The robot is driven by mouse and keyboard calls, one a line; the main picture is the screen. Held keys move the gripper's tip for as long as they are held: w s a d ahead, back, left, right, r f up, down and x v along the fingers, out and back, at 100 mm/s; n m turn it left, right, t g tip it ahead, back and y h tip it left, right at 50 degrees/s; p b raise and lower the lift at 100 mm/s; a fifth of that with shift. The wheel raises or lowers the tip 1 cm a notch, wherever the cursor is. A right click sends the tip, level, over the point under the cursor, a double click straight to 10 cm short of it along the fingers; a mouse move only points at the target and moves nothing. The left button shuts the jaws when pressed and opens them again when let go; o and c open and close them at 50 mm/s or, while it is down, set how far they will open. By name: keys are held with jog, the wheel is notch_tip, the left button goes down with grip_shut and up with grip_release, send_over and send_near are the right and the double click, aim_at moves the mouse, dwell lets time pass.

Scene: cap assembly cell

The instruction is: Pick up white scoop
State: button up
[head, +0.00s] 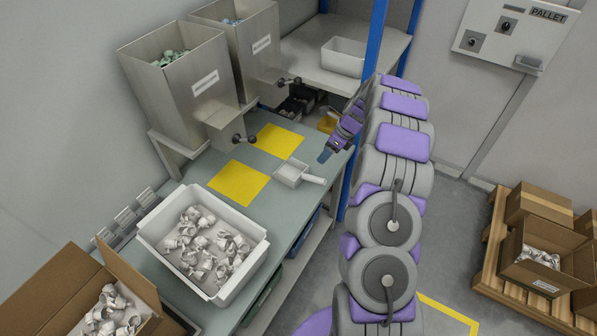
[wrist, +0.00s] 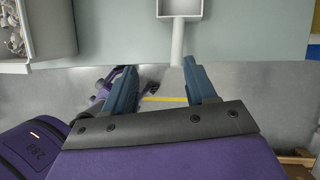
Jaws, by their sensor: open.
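The white scoop (head: 291,173) lies on the green-grey table beside the yellow squares, its handle pointing right toward the table's edge. In the wrist view the scoop's handle (wrist: 177,43) points down toward my gripper (wrist: 158,75), just past the fingertips and not between them. My gripper (head: 326,154) is open and empty, near the table's right edge and a little beyond the scoop. The scoop's bowl is cut off at the top of the wrist view.
A white bin (head: 151,232) of white fittings stands at the table's near end. Two yellow squares (head: 238,182) (head: 276,141) mark the table top. Metal hoppers (head: 184,97) stand along its back. A blue post (head: 376,40) rises behind my arm. Cartons sit on a pallet (head: 490,262) at right.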

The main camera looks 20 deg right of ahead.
jog(key=d+f+m, duration=0.2)
jog(key=d, duration=0.1)
jog(key=m+b, duration=0.1)
send_near(311, 178)
notch_tip(311, 178, down, 5)
jog(key=w, duration=0.2)
jog(key=shift+a+f, duration=0.55)
jog(key=shift+a, duration=0.05)
jog(key=shift+a+f+h, duration=0.2)
jog(key=shift+a+h, duration=0.1)
jog(key=shift+a, duration=0.35)
jog(key=f, duration=0.2)
jog(key=w+f+b, duration=0.1)
jog(key=f, duration=0.1)
jog(key=shift+a+f, duration=0.1)
jog(key=shift+f, duration=0.15)
jog(key=shift+a+r, duration=0.15)
jog(key=shift+a, duration=0.35)
jog(key=shift+c, duration=0.7)
jog(key=shift+a, duration=0.2)
jog(key=c, duration=0.3)
jog(key=shift+d, duration=0.5)
grip_shut()
